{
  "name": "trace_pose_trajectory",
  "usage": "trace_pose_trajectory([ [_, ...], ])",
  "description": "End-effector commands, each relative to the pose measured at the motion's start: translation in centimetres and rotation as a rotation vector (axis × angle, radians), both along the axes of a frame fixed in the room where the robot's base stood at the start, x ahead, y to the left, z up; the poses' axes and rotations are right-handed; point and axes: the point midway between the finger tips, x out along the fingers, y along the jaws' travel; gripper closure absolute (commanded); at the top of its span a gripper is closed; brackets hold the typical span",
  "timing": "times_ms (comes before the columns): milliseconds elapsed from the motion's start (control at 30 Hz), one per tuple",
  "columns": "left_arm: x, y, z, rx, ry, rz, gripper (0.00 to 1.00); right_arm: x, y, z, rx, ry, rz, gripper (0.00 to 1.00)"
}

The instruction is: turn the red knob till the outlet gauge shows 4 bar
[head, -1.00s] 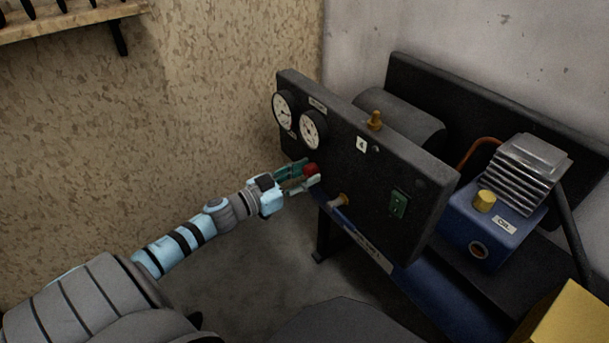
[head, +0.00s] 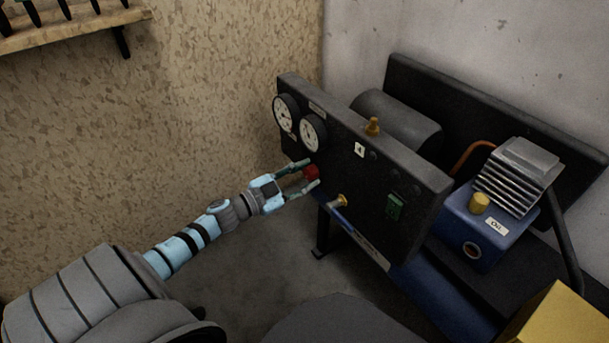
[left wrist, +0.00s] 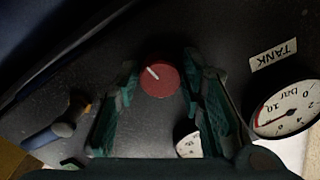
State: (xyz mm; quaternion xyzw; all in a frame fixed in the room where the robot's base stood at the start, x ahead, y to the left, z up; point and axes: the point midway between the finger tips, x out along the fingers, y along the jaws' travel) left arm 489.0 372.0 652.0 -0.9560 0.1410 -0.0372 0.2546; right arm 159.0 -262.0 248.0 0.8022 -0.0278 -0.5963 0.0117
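The red knob (head: 311,172) sits low on the dark panel (head: 375,185). In the left wrist view the knob (left wrist: 160,80) has a white mark pointing to the upper left. My left gripper (head: 313,174) is open, its fingers on either side of the knob with gaps between. The gripper also shows in the left wrist view (left wrist: 163,76). Two white gauges, a left one (head: 286,112) and a right one (head: 313,131), sit above the knob. In the wrist view one gauge (left wrist: 286,108) is beside a TANK label; the other (left wrist: 188,141) is mostly hidden. My right gripper is out of view.
A blue compressor (head: 478,230) stands behind. Floor left of the panel is clear.

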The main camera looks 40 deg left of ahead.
Motion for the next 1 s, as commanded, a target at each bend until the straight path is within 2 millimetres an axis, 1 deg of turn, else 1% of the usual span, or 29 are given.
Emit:
trace_pose_trajectory([
  [33, 0.0, 0.0, 0.0, 0.000, 0.000, 0.000, 0.52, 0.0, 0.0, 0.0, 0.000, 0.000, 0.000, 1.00],
  [67, 0.0, 0.0, 0.0, -0.001, 0.000, 0.000, 0.49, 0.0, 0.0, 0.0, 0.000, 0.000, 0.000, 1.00],
  [333, 0.0, 0.0, 0.0, -0.001, 0.000, 0.000, 0.49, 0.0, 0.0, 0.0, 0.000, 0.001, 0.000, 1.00],
  [433, -0.6, 0.2, 0.0, 0.001, 0.001, -0.001, 0.49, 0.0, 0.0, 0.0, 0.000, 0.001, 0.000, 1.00],
  [567, -3.0, 0.9, -0.1, 0.001, 0.005, -0.003, 0.49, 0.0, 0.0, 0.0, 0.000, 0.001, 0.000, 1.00],
  [800, -8.7, 2.5, -0.2, 0.002, 0.008, -0.007, 0.49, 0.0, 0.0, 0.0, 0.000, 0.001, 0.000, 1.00],
  [900, -10.5, 3.0, -0.1, 0.001, 0.006, -0.005, 0.49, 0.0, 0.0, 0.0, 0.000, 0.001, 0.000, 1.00],
  [1000, -11.4, 3.3, 0.0, 0.000, 0.003, -0.003, 0.49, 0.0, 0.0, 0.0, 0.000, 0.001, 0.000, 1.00],
])
